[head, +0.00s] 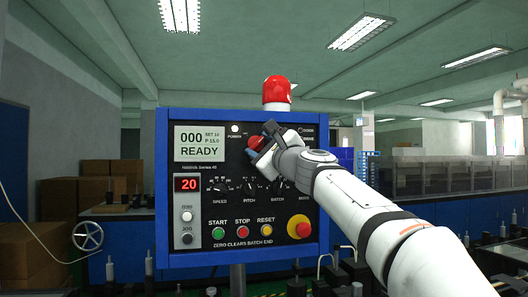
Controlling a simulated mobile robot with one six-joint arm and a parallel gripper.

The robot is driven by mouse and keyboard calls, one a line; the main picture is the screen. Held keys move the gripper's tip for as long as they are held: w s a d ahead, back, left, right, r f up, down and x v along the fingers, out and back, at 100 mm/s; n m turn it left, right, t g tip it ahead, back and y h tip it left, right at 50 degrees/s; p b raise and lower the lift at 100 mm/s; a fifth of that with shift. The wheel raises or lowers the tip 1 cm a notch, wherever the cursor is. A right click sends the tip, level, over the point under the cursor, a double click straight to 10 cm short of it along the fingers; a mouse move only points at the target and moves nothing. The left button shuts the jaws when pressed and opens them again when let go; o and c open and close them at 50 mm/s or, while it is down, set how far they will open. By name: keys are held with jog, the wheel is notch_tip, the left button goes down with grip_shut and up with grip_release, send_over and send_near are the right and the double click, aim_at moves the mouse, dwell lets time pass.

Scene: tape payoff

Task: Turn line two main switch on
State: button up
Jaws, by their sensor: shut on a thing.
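A control panel (160,200) with a blue frame and black face stands in front of me. My gripper (260,145) is at the panel's upper middle, shut on a red switch handle (256,142). The gripper and wrist cover most of that switch, its label and its surroundings, so I cannot tell its position. The display (199,144) reads "000" and "READY", and a small red readout (188,184) shows 20. A lamp marked POWER (235,129) looks white.
Below the gripper are a row of knobs (250,188), START (218,232), STOP (242,232) and RESET (266,231) buttons, and a red emergency stop (299,227) near my arm. A red beacon (277,90) tops the panel. Boxes (88,195) stand behind at left.

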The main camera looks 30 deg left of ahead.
jog(key=shift+d+r, duration=0.1)
jog(key=shift+r, duration=0.1)
dwell(0.3)
jog(key=o, duration=1)
jog(key=shift+f, duration=0.15)
jog(key=shift+f, duration=0.1)
jog(key=shift+s+d+f+b, duration=0.15)
jog(key=shift+d+b, duration=0.05)
jog(key=shift+b, duration=0.2)
jog(key=b+v, duration=0.3)
jog(key=v, duration=0.4)
